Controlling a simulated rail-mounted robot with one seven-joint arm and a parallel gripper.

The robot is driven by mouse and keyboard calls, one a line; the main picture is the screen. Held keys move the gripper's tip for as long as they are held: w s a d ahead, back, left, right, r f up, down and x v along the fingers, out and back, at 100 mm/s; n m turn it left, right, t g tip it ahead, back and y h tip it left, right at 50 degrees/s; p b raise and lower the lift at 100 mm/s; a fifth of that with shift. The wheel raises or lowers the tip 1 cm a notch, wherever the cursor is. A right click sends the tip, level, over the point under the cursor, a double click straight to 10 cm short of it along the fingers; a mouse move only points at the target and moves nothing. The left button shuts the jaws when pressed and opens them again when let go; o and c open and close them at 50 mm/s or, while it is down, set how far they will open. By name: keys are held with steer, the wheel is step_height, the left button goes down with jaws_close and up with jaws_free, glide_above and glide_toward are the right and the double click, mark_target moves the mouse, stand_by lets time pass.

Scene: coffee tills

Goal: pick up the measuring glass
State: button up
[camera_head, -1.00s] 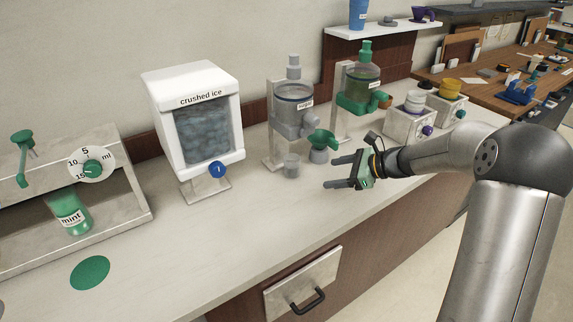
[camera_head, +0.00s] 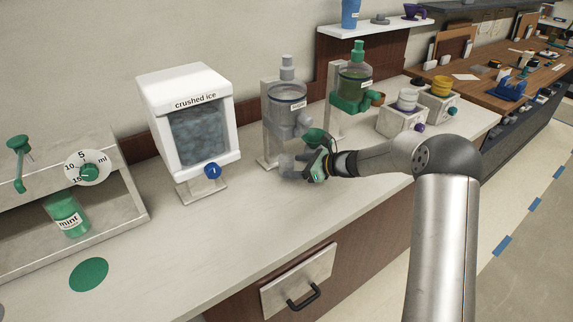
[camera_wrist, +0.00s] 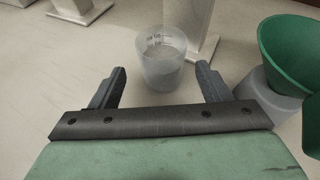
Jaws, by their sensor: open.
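The measuring glass (camera_wrist: 162,60) is a small clear cup with dark markings near its rim. In the wrist view it stands upright on the counter, just beyond and between the fingertips of my open gripper (camera_wrist: 160,80). No contact between fingers and glass can be seen. In the head view the glass (camera_head: 286,163) stands below the grey sugar dispenser and is partly hidden by my gripper (camera_head: 294,168).
A green funnel (camera_wrist: 290,55) on a grey base stands close to the right of my gripper. The sugar dispenser (camera_head: 285,105) rises behind the glass. The crushed ice machine (camera_head: 190,125) is to the left. The counter front (camera_head: 220,240) is clear.

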mark_target(286, 167)
steer(key=x, duration=0.2)
steer(key=p+x, duration=0.1)
steer(key=x, duration=0.2)
steer(key=shift+w+d+f, duration=0.1)
steer(key=shift+d+f, duration=0.05)
steer(key=shift+f, duration=0.15)
steer(key=c, duration=1.2)
